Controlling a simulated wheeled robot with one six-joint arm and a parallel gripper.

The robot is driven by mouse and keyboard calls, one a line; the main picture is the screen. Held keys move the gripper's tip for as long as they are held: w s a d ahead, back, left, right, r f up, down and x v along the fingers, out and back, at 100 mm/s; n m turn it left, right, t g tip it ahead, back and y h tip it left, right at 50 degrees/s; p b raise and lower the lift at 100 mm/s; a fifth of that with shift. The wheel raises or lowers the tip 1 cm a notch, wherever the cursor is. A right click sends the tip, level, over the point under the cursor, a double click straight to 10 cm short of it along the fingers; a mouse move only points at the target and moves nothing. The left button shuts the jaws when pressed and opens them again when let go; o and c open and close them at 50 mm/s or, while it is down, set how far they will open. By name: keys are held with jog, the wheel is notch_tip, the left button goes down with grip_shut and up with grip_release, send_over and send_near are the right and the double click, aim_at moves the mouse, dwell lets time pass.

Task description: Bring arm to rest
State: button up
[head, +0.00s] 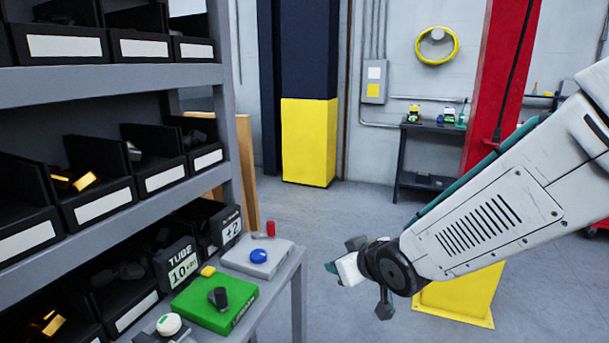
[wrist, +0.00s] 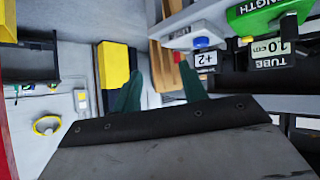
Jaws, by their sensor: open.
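My white arm (head: 490,215) reaches in from the right in the head view. My gripper (head: 342,268) is at its end, over open floor to the right of the small table with the control boxes. In the wrist view my gripper (wrist: 162,85) shows two dark green fingers standing apart with nothing between them. It touches nothing that I can see.
A grey shelf (head: 120,80) with black bins stands at left. Beside it a table carries a green box (head: 215,302) and a grey box with a blue button (head: 258,256). A yellow pillar base (head: 309,142) and a dark workbench (head: 432,155) stand behind. Floor (head: 350,210) between is clear.

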jog(key=s+d+r+m+g+h, duration=0.2)
jog(key=s+d+r, duration=0.1)
jog(key=s+d, duration=0.35)
jog(key=s+d+r+m+g+h, duration=0.2)
jog(key=s+d+h, duration=0.1)
jog(key=s+d, duration=0.4)
jog(key=s+d+r+m+g, duration=0.1)
jog(key=s+d+g, duration=0.1)
jog(key=s, duration=0.5)
jog(key=s+d+r+m+g, duration=0.1)
jog(key=s+d+r+g, duration=0.1)
jog(key=s, duration=0.5)
jog(key=shift+s+d+m+g, duration=0.2)
jog(key=shift+d+m+g, duration=0.1)
jog(key=shift+d+g, duration=0.15)
